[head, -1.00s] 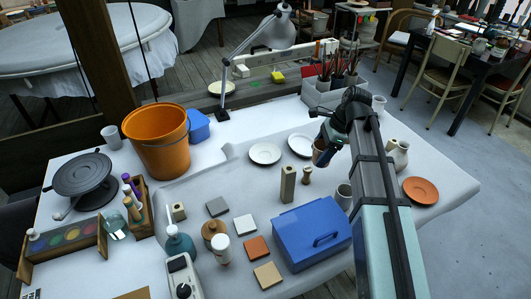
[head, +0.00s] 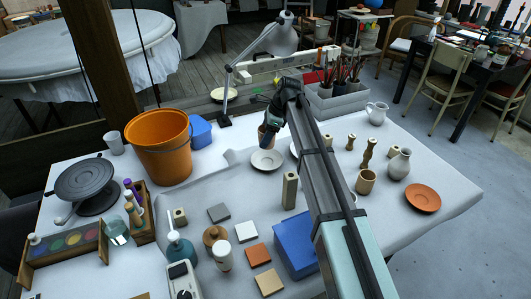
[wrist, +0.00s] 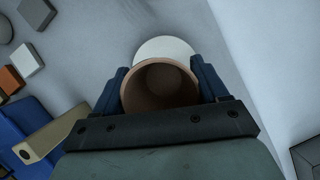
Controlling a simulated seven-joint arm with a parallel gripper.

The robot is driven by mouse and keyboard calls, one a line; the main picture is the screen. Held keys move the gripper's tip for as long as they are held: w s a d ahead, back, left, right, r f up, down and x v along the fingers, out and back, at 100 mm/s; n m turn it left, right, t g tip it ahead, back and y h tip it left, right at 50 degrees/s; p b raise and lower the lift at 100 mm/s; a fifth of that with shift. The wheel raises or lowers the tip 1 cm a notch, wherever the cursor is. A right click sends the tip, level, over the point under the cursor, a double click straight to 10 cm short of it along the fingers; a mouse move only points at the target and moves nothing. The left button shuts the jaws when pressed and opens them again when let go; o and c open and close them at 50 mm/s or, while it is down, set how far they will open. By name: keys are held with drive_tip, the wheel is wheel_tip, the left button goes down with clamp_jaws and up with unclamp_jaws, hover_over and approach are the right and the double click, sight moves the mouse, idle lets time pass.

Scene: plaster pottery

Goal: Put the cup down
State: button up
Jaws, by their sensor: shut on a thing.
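My gripper (head: 269,137) is shut on a brown cup (head: 262,131), with one blue finger on each side of it. In the wrist view the cup (wrist: 158,88) shows its open mouth between the fingers (wrist: 160,85). A white saucer (head: 267,161) lies on the grey cloth, just nearer than the cup in the head view. The saucer also shows in the wrist view (wrist: 165,47), partly hidden behind the cup's rim. I cannot tell how high the cup is above the table. A second white saucer (head: 294,149) is mostly hidden behind my arm.
A tall beige block (head: 290,190) and a blue box (head: 293,240) stand nearer. The orange bucket (head: 160,148) and the lamp base (head: 224,121) are to the left. A grey brush holder (head: 345,100) is at the right. Bare cloth lies left of the saucer.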

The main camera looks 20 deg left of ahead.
drive_tip(key=shift+f, duration=3.65)
drive_tip(key=shift+f, duration=0.55)
drive_tip(key=o, duration=1.1)
drive_tip(key=shift+r, duration=0.15)
drive_tip(key=shift+r, duration=0.35)
drive_tip(key=v, duration=1.2)
drive_tip(key=shift+d, duration=0.15)
drive_tip(key=shift+w, duration=0.1)
